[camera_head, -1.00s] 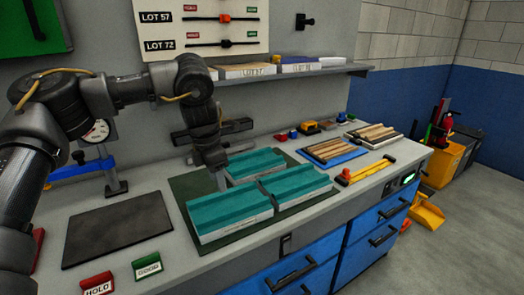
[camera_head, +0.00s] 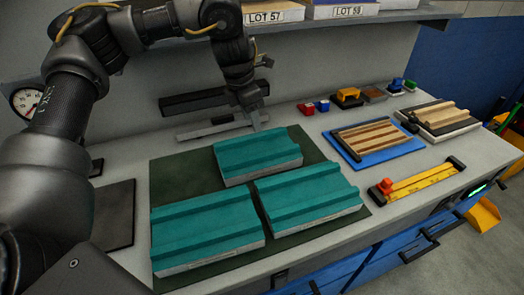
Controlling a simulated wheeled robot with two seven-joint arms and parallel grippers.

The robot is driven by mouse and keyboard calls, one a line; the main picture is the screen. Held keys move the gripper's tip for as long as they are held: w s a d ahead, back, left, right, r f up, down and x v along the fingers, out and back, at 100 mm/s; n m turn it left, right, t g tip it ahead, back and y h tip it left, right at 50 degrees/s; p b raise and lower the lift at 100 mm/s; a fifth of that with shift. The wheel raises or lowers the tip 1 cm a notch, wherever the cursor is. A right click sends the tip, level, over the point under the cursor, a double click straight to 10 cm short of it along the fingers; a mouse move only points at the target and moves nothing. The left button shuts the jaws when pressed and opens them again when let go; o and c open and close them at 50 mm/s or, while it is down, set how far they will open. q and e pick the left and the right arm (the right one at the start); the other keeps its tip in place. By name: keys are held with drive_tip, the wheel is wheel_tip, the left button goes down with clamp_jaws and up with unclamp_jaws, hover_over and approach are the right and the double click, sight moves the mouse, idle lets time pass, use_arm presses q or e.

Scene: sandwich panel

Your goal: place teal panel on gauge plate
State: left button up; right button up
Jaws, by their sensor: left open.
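Three teal panels with pale undersides lie on a dark green mat (camera_head: 178,175): a rear one (camera_head: 257,152), a front-left one (camera_head: 207,228) and a front-right one (camera_head: 307,193). My left gripper (camera_head: 256,122) points down just behind the rear panel's back edge. It is open and holds no panel; its fingers are small and partly merge with the background. A dark grey plate (camera_head: 115,215), likely the gauge plate, lies bare at the left, partly hidden by my left arm. The gauge dial (camera_head: 26,101) shows at the left edge. My right gripper is not in view.
Grey bars (camera_head: 193,103) lie behind my left gripper by the wall. A blue tray with wooden strips (camera_head: 375,138), a yellow level-like tool (camera_head: 415,184) and a board with wood (camera_head: 438,117) stand at the right. A shelf with lot boxes (camera_head: 272,12) hangs above.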

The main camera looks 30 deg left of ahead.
sight(261, 155)
use_arm(q)
drive_tip(key=shift+m+g, duration=0.4)
drive_tip(key=shift+m, duration=0.3)
drive_tip(key=d+f, duration=0.1)
drive_tip(key=s+d+f, duration=0.1)
drive_tip(key=f, duration=0.1)
drive_tip(key=s+f, duration=0.1)
drive_tip(key=shift+s+d+f, duration=0.15)
drive_tip(key=shift+d+f, duration=0.1)
drive_tip(key=shift+d, duration=0.15)
drive_tip(key=shift+w+f, duration=0.7)
drive_tip(key=shift+w, duration=0.35)
drive_tip(key=shift+w+f+p, duration=0.25)
drive_tip(key=shift+f+p, duration=0.05)
drive_tip(key=shift+f, duration=0.35)
drive_tip(key=shift+s+f+p, duration=0.3)
drive_tip(key=shift+s+f, duration=0.4)
drive_tip(key=shift+w+d+f, duration=0.1)
drive_tip(key=shift+d+f, duration=0.05)
drive_tip(key=shift+f, duration=0.55)
drive_tip(key=shift+w+f, duration=0.1)
drive_tip(key=shift+w, duration=0.05)
drive_tip(key=shift+s+r, duration=0.25)
drive_tip(key=c, duration=0.6)
clamp_jaws()
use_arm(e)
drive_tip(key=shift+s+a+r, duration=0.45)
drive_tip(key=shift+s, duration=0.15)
